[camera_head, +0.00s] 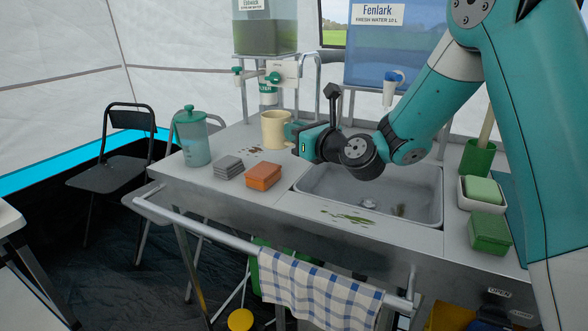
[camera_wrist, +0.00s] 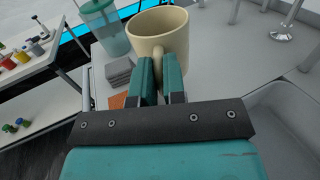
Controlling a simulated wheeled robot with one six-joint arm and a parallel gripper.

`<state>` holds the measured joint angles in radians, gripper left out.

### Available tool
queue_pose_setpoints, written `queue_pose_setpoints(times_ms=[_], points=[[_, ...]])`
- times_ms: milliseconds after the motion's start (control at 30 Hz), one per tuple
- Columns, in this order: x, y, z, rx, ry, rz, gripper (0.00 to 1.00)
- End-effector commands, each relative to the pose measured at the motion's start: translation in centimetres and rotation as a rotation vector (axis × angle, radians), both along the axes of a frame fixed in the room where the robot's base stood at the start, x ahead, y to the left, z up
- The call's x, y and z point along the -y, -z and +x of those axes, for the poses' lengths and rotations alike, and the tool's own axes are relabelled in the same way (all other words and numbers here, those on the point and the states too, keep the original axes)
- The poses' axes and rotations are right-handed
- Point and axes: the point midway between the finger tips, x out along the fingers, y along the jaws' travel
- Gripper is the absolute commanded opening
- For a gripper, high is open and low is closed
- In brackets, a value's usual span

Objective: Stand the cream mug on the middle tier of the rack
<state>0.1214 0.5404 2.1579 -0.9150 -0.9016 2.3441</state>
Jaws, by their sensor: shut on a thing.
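The cream mug (camera_head: 275,129) is upright at the back of the counter, left of the sink, in the head view. It also shows in the wrist view (camera_wrist: 158,32), with its open rim up and its handle towards me. My gripper (camera_head: 292,133) reaches it from the right, and in the wrist view its two teal fingers (camera_wrist: 160,80) are shut on the mug's handle. I cannot tell whether the mug's base touches the counter. No tiered rack can be made out clearly in either view.
A teal-lidded jug (camera_head: 192,138), grey cloths (camera_head: 228,167) and an orange sponge block (camera_head: 263,177) stand left of the sink (camera_head: 375,195). Water containers (camera_head: 375,45) stand behind on metal stands. A checked towel (camera_head: 318,290) hangs in front.

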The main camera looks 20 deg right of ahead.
Motion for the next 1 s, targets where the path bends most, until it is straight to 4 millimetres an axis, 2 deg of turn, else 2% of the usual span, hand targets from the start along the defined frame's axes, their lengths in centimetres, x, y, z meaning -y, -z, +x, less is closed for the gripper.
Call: queue_pose_setpoints(times_ms=[33, 267, 400, 500, 867, 900, 1000], points=[[0.1, 1.2, 0.0, 0.000, 0.002, 0.001, 0.00], [0.1, 2.7, 0.0, 0.001, 0.002, 0.000, 0.00], [0.1, 5.2, 0.0, -0.001, 0.002, 0.001, 0.00], [0.1, 6.2, 0.0, 0.000, 0.002, 0.001, 0.00], [0.1, 6.4, 0.0, 0.002, 0.002, 0.001, 0.00], [0.0, 6.3, 0.0, 0.002, 0.002, 0.000, 0.16], [0.0, 6.3, 0.0, 0.002, 0.001, 0.000, 0.36]])
